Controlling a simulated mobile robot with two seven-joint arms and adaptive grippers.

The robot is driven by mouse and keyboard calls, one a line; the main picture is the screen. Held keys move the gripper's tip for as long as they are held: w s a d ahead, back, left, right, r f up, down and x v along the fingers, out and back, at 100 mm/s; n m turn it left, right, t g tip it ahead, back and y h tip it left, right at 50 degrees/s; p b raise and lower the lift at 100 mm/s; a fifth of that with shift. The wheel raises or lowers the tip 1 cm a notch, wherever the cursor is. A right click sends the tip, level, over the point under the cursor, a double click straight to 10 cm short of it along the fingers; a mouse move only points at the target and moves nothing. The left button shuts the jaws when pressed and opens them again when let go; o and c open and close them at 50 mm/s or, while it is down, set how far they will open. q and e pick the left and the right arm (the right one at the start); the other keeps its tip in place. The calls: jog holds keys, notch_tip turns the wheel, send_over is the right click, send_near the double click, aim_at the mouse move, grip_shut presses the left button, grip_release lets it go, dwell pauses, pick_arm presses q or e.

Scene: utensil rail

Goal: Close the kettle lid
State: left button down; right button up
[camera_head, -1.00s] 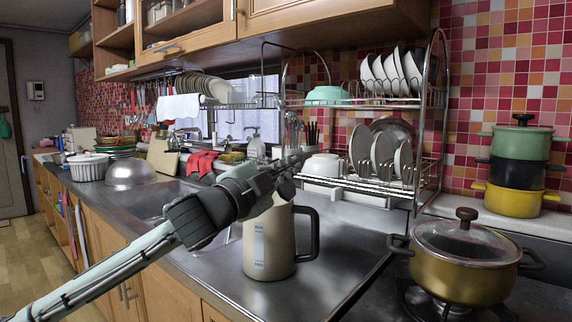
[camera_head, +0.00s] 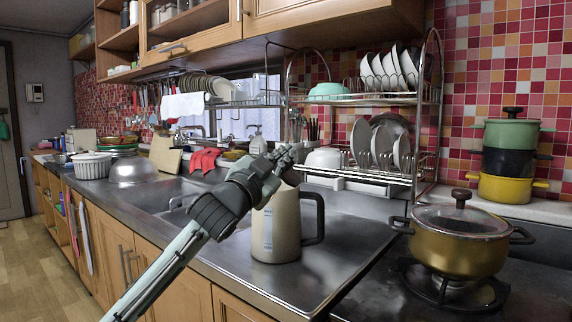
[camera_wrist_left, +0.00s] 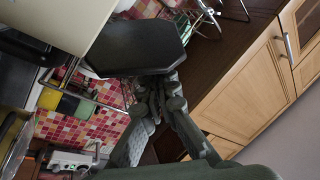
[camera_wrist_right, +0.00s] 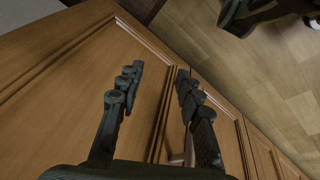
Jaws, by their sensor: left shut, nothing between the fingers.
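The cream kettle (camera_head: 283,230) stands upright on the steel counter, its black handle (camera_head: 317,222) towards the right. My left gripper (camera_head: 288,156) is shut and empty at the top of the kettle, covering part of its rim. In the left wrist view the dark lid (camera_wrist_left: 135,46) stands out from the cream kettle body (camera_wrist_left: 60,20), so it looks open. The shut left fingertips (camera_wrist_left: 155,82) are right by the lid's edge; I cannot tell whether they touch. My right gripper (camera_wrist_right: 160,70) is open and empty in front of wooden cabinet doors, outside the head view.
A gold pot with a glass lid (camera_head: 458,240) sits on the stove at the right. A wire dish rack (camera_head: 365,178) with plates stands behind the kettle. The sink (camera_head: 165,197) is to the left. Bare counter (camera_head: 340,255) lies right of the kettle.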

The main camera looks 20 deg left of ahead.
pick_arm(q)
jog(key=shift+a+f+n+y, duration=0.25)
jog(key=shift+f+n+y, duration=0.15)
jog(key=shift+n, duration=0.3)
jog(key=shift+w+a, duration=0.15)
jog(key=shift+a, duration=0.2)
jog(key=shift+a+f, duration=0.2)
jog(key=n, duration=0.1)
jog(key=a+f+n+y, duration=0.1)
jog(key=n, duration=0.2)
jog(key=shift+a+f+n+t+y+b, duration=0.15)
jog(key=shift+a+n+t+y+b, duration=0.1)
jog(key=shift+n+t+y+b, duration=0.15)
jog(key=shift+a+f+n+y, duration=0.2)
jog(key=shift+a+n+y, duration=0.15)
jog(key=shift+n, duration=0.45)
pick_arm(e)
notch_tip(320, 180, up, 3)
jog(key=shift+f, duration=0.2)
jog(key=shift+w, duration=0.1)
